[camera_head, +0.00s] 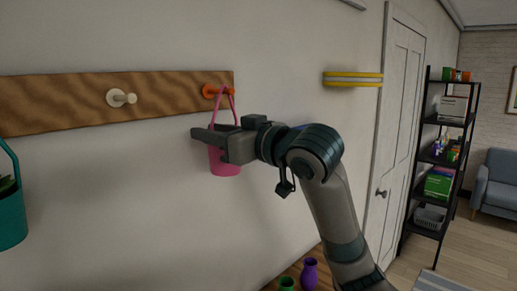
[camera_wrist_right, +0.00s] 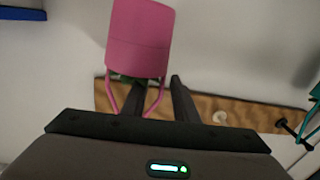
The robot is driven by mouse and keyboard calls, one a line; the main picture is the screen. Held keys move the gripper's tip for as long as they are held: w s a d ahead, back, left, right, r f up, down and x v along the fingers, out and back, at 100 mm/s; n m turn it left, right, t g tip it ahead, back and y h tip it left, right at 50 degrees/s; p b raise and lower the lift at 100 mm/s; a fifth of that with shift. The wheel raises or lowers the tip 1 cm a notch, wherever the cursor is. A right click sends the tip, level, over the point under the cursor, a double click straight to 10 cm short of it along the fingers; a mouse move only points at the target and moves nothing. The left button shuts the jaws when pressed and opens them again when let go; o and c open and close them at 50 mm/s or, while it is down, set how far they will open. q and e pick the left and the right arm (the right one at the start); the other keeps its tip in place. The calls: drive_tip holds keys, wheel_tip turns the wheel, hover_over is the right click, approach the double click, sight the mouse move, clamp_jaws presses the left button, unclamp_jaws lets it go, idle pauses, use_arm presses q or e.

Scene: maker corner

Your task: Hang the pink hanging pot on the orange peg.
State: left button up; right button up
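The pink hanging pot (camera_head: 223,166) is upright against the wall below the orange peg (camera_head: 209,91), at the right end of the wooden rail (camera_head: 165,92). Its handle runs up to the peg and appears looped over it; the exact contact is too small to tell. My right gripper (camera_head: 207,137) is at the pot's rim, partly covering it. In the right wrist view the pot (camera_wrist_right: 139,38) appears upside down beyond my fingers (camera_wrist_right: 157,88). The fingers are apart, with one handle strand seemingly between them. The orange peg is hidden there. My left gripper is out of view.
A cream peg (camera_head: 120,98) on the rail is empty. A teal hanging pot (camera_head: 10,215) hangs at the far left. A yellow-edged wall shelf (camera_head: 353,79) is right of the rail. Green (camera_head: 287,284) and purple (camera_head: 309,274) vases stand below, near my arm.

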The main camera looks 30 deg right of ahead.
drive_tip(key=b+v, duration=0.5)
drive_tip(key=v, duration=0.9)
drive_tip(key=shift+s+b, duration=0.15)
drive_tip(key=shift+b, duration=0.15)
